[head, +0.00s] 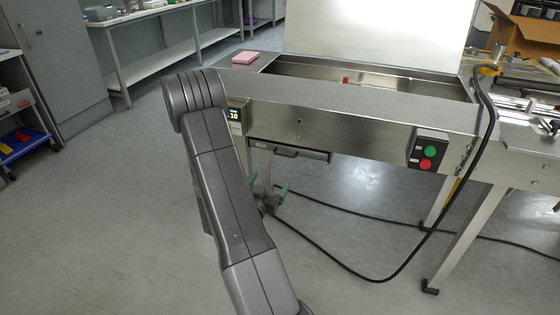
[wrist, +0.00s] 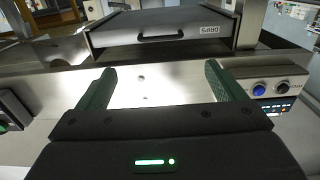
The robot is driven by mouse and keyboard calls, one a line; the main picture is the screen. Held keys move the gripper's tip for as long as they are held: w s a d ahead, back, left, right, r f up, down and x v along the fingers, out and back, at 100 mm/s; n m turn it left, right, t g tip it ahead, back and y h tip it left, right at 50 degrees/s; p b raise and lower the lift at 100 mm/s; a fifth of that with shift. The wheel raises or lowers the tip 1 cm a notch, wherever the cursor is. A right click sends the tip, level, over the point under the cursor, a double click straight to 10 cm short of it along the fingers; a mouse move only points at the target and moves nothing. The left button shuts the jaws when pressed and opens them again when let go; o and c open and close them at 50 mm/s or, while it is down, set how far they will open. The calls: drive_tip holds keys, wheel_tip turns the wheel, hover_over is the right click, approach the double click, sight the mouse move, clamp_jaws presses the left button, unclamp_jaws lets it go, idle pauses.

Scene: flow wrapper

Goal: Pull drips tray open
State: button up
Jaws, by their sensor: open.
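The drips tray (head: 312,155) is a shallow metal drawer under the front panel of the machine, with a dark bar handle (head: 286,152) on its front. In the wrist view the tray front (wrist: 196,38) is at the top, with the handle (wrist: 160,37) near its middle and an upside-down DRIPS label to the right. My gripper (wrist: 160,69) is open and empty, its two green fingers spread wide. In the head view my gripper (head: 269,185) is below and slightly left of the handle, apart from it. My arm hides part of the machine's left end.
The steel machine front (head: 345,125) runs above the tray. A red and green button box (head: 427,150) is on its right and a small display (head: 234,114) on its left. A black cable (head: 400,272) hangs to the floor.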

drive_tip(key=x, duration=1.3)
drive_tip(key=shift+s, duration=0.1)
drive_tip(key=c, duration=1.1)
drive_tip(key=shift+s+b, duration=0.1)
drive_tip(key=shift+b, duration=0.25)
